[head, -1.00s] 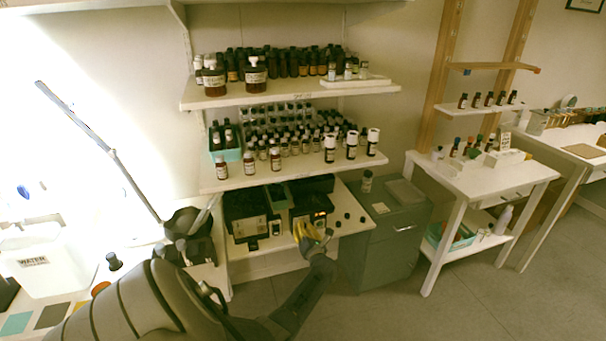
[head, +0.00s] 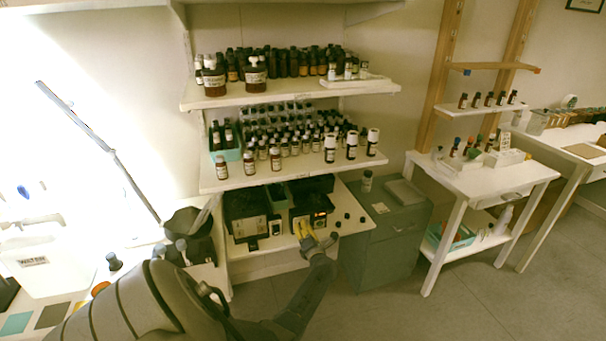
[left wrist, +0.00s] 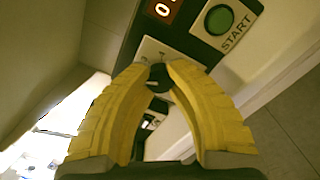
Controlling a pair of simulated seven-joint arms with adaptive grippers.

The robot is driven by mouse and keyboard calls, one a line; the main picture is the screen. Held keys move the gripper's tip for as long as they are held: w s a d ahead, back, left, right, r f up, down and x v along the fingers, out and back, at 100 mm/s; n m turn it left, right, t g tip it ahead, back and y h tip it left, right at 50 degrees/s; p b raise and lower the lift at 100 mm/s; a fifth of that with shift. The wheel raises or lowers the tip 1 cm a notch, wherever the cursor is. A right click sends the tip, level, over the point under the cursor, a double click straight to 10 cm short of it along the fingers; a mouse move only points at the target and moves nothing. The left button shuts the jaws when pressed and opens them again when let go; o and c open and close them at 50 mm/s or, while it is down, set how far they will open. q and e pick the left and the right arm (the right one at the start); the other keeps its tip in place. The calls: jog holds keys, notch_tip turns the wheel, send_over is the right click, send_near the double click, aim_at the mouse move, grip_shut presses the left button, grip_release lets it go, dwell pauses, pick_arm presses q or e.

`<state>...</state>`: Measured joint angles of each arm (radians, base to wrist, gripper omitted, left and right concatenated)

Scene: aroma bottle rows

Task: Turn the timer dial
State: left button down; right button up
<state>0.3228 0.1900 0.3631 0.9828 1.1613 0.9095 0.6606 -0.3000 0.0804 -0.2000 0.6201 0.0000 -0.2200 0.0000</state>
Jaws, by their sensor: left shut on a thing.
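The timer is a dark box (head: 310,204) with a lit orange display on the low shelf under the bottle rows. In the left wrist view its panel shows a red-orange digit display (left wrist: 164,9), a green START button (left wrist: 219,19) and a small dark dial (left wrist: 158,76) on a pale plate. My left gripper (head: 306,231) reaches the front of this box. In the left wrist view its yellow fingers (left wrist: 160,72) are shut on the dial, one on each side. The fingers hide part of the dial and its markings. My right gripper is not in view.
Another dark device (head: 246,215) stands left of the timer. Several small black caps lie on the shelf to its right, beside a grey cabinet (head: 385,245). Rows of bottles stand on the shelf (head: 292,178) above.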

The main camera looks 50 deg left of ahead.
pick_arm(q)
jog(key=shift+w+r, duration=0.1)
jog(key=c, duration=1.1)
grip_release()
jog(key=v, duration=1.2)
